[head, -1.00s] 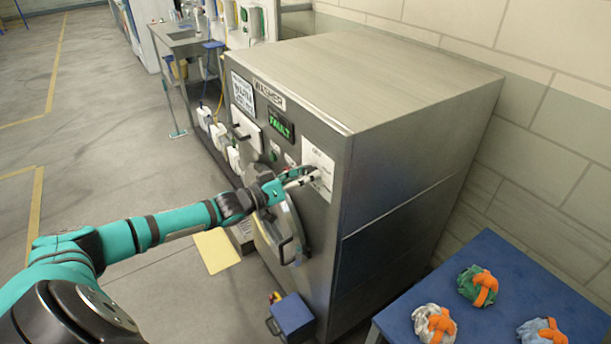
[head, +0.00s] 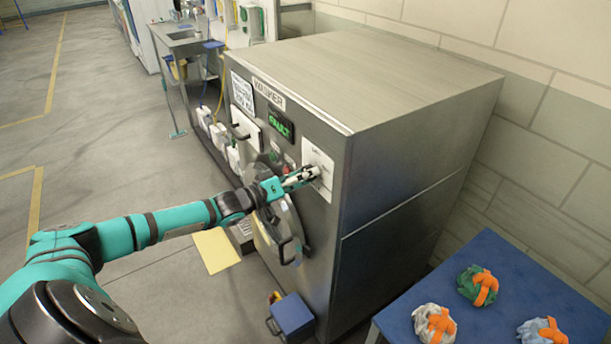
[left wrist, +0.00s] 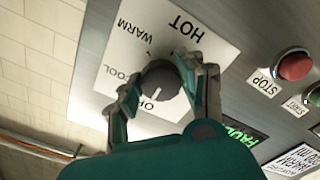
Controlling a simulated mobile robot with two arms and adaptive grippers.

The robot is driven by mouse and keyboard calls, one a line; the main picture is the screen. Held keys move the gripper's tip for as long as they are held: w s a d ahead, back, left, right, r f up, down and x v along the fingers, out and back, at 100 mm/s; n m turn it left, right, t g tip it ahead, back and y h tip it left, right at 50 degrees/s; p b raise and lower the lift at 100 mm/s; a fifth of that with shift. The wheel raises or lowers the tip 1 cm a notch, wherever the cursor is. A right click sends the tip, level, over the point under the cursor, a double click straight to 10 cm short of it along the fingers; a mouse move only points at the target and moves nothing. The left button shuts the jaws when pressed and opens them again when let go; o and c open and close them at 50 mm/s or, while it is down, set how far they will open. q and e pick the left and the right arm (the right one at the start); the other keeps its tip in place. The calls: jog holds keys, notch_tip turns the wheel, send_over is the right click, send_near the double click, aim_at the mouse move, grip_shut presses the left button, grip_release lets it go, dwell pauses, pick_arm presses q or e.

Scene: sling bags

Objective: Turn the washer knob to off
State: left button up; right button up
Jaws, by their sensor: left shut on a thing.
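The washer (head: 400,150) is a steel cabinet with a lit green FAULT display (head: 281,126). My left gripper (head: 312,174) is at the white dial plate (head: 320,160) on its front. In the left wrist view the grey round knob (left wrist: 158,82) sits between the fingers of my left gripper (left wrist: 160,74), which is shut on it. The plate (left wrist: 205,45) reads HOT, WARM, and partly hidden COOL and OFF labels. A light mark on the knob's lower part points toward the partly covered OFF label. My right gripper is not in view.
A red STOP button (left wrist: 293,65) is beside the dial plate. The round door (head: 285,235) is below my left gripper. A blue table (head: 500,265) with several tied bundles stands at the right. A blue box (head: 293,317) is on the floor.

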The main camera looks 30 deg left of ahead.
pick_arm(q)
jog(key=o, duration=1.1)
jog(key=shift+f, duration=0.1)
jog(key=shift+o, duration=0.2)
jog(key=v, duration=1.2)
